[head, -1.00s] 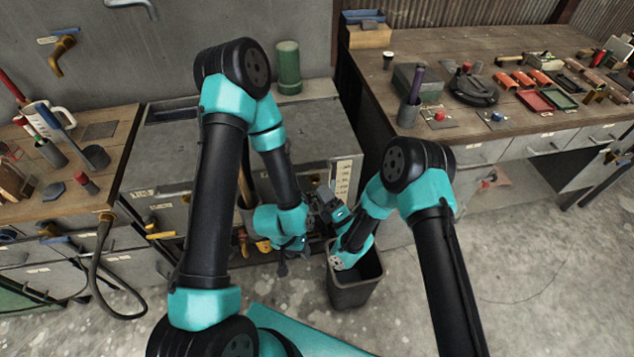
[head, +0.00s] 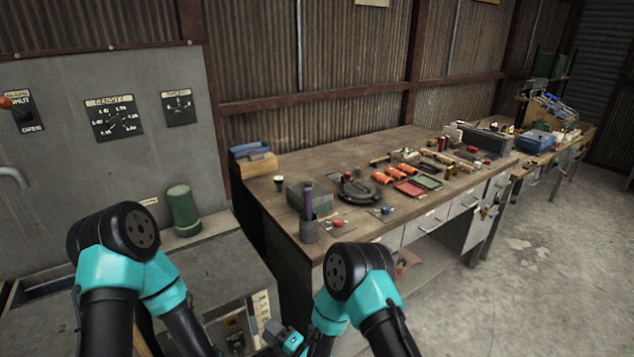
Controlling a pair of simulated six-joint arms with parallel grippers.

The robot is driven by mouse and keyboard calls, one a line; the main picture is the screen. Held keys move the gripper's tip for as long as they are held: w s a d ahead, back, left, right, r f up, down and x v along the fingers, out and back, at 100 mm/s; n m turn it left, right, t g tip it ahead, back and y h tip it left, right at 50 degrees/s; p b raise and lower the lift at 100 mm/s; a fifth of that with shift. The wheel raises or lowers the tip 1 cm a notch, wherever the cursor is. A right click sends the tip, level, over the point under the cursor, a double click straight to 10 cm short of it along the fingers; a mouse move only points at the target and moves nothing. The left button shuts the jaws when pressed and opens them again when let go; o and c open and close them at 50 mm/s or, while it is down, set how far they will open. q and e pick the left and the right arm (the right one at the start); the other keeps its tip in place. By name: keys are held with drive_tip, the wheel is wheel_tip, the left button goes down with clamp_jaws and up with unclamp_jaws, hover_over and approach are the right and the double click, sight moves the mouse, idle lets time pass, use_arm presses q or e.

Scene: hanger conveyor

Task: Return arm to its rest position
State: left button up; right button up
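My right arm folds up from the bottom edge of the head view, with its elbow high. Its gripper (head: 283,336) is at the bottom edge, in front of the grey cabinet. I cannot tell whether its fingers are open, and I see nothing held in it. My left arm also shows at the lower left with its elbow raised. Its forearm runs down past the bottom edge, so the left gripper is out of the picture. No hanger or conveyor can be made out.
A long wooden workbench (head: 345,155) carries trays, tools and a dark round device (head: 359,191). A grey cabinet (head: 215,275) with a green cylinder (head: 184,210) on it stands at the left. The concrete floor at right (head: 540,255) is clear.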

drive_tip(key=s+d+f+m+g+h, duration=0.15)
drive_tip(key=d+f+m+h, duration=0.3)
drive_tip(key=d+m, duration=0.5)
drive_tip(key=s+d+f+m+g+h, duration=0.15)
drive_tip(key=d+f+m+h, duration=0.4)
drive_tip(key=d, duration=0.75)
drive_tip(key=s+d+r+m+g+h, duration=0.1)
drive_tip(key=s+d+m+g+h, duration=0.2)
drive_tip(key=s+d+m+g, duration=0.4)
drive_tip(key=s+d+m, duration=0.7)
drive_tip(key=s, duration=0.2)
drive_tip(key=shift+r+m, duration=0.15)
drive_tip(key=shift+m, duration=0.25)
